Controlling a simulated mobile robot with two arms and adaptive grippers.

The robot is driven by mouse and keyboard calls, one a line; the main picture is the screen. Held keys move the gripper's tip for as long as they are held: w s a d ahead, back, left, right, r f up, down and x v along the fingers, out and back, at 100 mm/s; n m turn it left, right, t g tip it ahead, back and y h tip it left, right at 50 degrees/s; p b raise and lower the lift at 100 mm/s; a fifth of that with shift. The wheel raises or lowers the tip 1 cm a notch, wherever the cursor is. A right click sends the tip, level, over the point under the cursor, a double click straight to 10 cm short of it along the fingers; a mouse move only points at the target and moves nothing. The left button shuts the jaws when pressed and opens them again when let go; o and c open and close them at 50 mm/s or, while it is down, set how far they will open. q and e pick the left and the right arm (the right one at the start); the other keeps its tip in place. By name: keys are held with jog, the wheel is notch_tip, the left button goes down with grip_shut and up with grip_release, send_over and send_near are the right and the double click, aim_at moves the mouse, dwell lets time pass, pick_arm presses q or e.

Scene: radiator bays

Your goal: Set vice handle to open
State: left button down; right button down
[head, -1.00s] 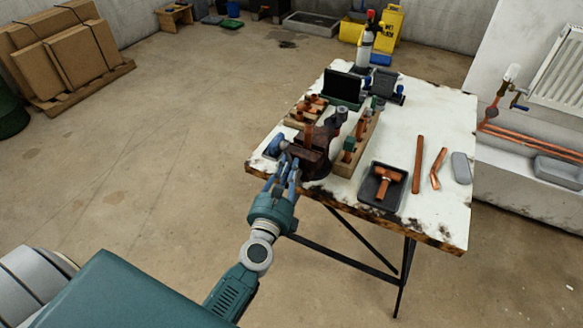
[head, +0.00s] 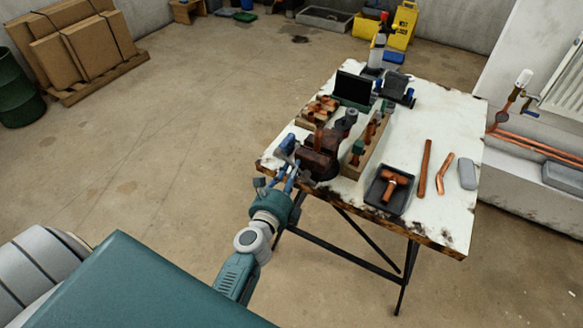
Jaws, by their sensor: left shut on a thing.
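The dark brown vice (head: 320,158) is fixed at the near left corner of the worn white workbench (head: 440,150). Its blue-grey handle (head: 288,144) is at the vice's left front, over the bench edge. My left gripper (head: 290,166) reaches up from below and is shut at the handle, whose lower part it hides. The small size keeps the exact contact from being clear. My right gripper is not in view.
A wooden rack of fittings (head: 366,145) stands right of the vice. A black tray with a copper tee (head: 390,190) and copper pipes (head: 424,168) lie further right. A spray bottle (head: 377,50) stands at the back. Floor left of the bench is clear.

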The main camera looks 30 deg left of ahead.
pick_arm(q)
jog(key=shift+w+r, duration=0.2)
jog(key=shift+r, duration=0.15)
jog(key=c, duration=1.6)
grip_release()
jog(key=shift+w, duration=0.1)
jog(key=shift+c, duration=0.2)
jog(key=shift+f, duration=0.3)
